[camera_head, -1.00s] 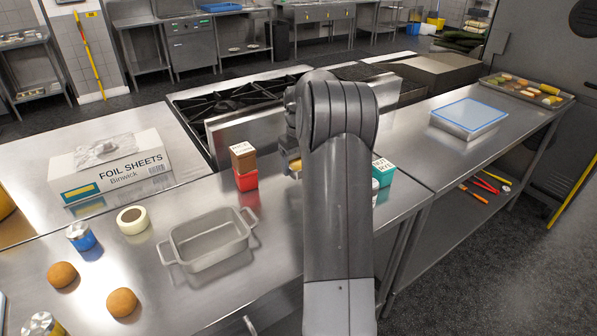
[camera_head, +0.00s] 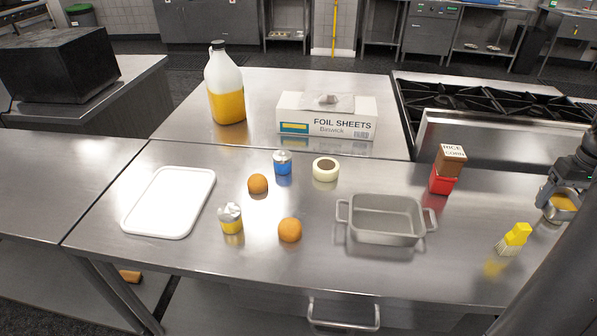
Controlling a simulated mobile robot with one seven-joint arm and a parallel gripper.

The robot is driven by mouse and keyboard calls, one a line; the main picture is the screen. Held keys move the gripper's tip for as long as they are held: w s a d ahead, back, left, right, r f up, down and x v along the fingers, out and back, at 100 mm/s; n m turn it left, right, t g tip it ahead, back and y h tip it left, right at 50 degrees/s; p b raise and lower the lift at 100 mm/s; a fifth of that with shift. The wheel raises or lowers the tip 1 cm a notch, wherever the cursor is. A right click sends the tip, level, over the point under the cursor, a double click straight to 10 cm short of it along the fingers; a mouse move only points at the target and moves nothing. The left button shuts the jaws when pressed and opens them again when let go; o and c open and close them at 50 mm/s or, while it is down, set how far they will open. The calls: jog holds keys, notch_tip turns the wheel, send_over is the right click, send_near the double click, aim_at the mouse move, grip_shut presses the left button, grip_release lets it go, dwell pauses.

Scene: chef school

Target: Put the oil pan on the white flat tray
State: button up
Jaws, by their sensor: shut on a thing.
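The white flat tray (camera_head: 199,204) lies empty on the left part of the steel counter. My gripper (camera_head: 562,192), at the right edge of the view, is shut on a small metal pan with yellow-orange contents, which I take for the oil pan (camera_head: 564,203). The fingers and my arm partly hide the pan. It is at the far side of the counter from the tray, and whether it is clear of the surface is hard to tell.
The foil box (camera_head: 327,118) and oil jug (camera_head: 226,90) are behind.

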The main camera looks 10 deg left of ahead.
notch_tip(320, 180, up, 6)
jog(key=shift+r, duration=0.25)
jog(key=w+a+n, duration=0.3)
jog(key=w+a, duration=0.2)
jog(key=a, duration=0.8)
jog(key=w+a+n, duration=0.3)
jog(key=w+a, duration=0.2)
jog(key=a, duration=0.8)
jog(key=w+a+n, duration=0.3)
jog(key=w+a, duration=0.3)
jog(key=a, duration=0.7)
jog(key=n, duration=0.9)
send_over(186, 208)
notch_tip(186, 208, down, 12)
jog(key=shift+f, duration=0.2)
jog(key=shift+a+f, duration=0.1)
jog(key=shift+f, duration=1.95)
jog(key=shift+f, duration=0.1)
